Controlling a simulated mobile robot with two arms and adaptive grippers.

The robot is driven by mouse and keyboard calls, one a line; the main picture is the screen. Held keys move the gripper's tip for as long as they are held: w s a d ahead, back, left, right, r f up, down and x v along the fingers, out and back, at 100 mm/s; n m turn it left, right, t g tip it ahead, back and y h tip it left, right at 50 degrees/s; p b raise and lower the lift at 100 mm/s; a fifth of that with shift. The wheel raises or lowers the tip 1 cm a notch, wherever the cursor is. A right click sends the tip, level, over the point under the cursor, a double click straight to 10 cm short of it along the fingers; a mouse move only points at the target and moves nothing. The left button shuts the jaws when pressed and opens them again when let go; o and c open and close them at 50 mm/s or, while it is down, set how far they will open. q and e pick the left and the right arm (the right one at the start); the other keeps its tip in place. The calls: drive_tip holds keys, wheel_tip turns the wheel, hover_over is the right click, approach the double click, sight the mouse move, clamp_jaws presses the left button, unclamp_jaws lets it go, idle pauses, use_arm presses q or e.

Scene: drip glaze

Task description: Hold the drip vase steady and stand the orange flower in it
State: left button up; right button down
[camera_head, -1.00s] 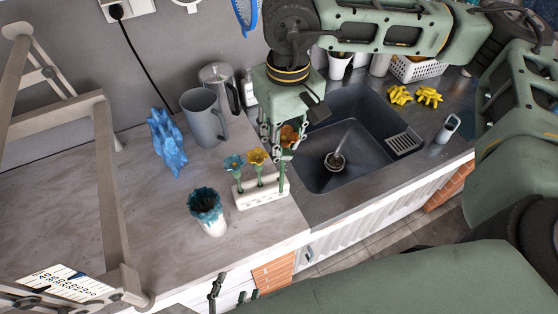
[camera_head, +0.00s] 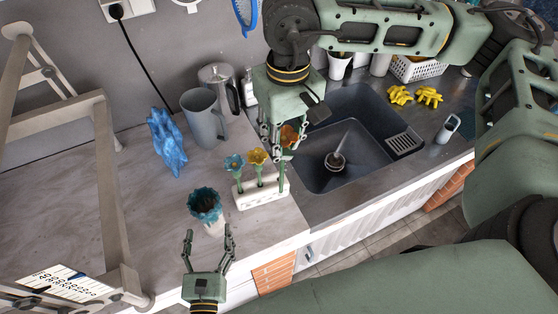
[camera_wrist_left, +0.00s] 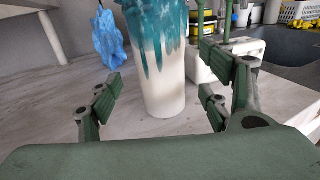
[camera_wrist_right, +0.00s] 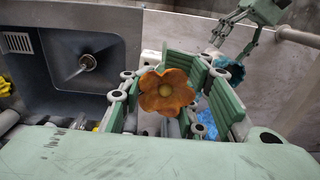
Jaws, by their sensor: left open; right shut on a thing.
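The drip vase (camera_head: 206,208) is white with a teal dripping glaze at its rim. It stands upright near the counter's front edge. In the left wrist view the vase (camera_wrist_left: 164,75) sits ahead of and between the open fingers of my left gripper (camera_head: 208,240), with no contact visible. My right gripper (camera_head: 282,140) is shut on the orange flower (camera_head: 289,135), whose bloom shows between the fingers in the right wrist view (camera_wrist_right: 166,92). The orange flower's green stem stands at the right end of the white holder (camera_head: 262,193). I cannot tell whether its foot is still in the holder.
A blue spiky ornament (camera_head: 166,143) and a grey jug (camera_head: 204,118) are behind the vase. The sink (camera_head: 345,130) is to the right. Counter left of the vase is clear.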

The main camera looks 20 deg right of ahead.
sight(210, 226)
use_arm(q)
drive_tip(key=shift+x, duration=3.05)
drive_tip(key=shift+c, duration=0.5)
clamp_jaws()
